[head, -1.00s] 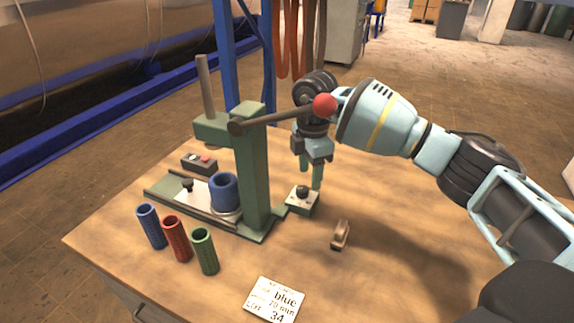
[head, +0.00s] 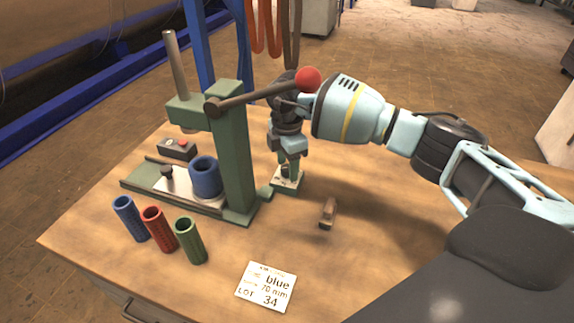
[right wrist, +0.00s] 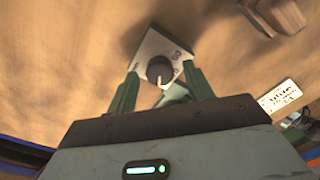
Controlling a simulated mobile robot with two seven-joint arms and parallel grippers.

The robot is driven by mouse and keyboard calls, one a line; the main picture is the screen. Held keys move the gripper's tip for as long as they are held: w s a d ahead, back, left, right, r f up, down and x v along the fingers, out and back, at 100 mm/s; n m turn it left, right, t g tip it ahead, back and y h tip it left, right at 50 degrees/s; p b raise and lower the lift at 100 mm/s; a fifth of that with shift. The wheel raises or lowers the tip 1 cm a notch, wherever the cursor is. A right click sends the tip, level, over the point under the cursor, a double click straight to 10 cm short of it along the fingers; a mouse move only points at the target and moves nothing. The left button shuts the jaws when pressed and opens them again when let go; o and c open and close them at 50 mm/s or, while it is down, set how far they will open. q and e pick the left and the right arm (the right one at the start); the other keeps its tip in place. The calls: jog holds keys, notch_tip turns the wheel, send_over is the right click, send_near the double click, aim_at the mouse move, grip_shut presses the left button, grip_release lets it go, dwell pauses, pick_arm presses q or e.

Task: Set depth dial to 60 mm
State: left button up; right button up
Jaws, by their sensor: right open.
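The depth dial is a small black knob (right wrist: 160,70) on a pale square plate, on a green block (head: 287,186) at the right foot of the green press (head: 233,150). My right gripper (head: 287,168) points down over the dial, its green fingers open. In the right wrist view the fingers (right wrist: 161,82) stand on either side of the knob with a gap; I cannot tell whether either touches it. The plate's markings are too small to read. My left gripper is not in view.
The press's lever with a red ball (head: 308,78) passes close above my right gripper. A blue cup (head: 206,178) sits in the press. A card (head: 266,287) reads blue, 70 mm, LOT 34. A brown clamp-like piece (head: 327,213) lies right.

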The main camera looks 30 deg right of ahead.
jog(key=shift+f, duration=0.5)
jog(key=c, duration=1)
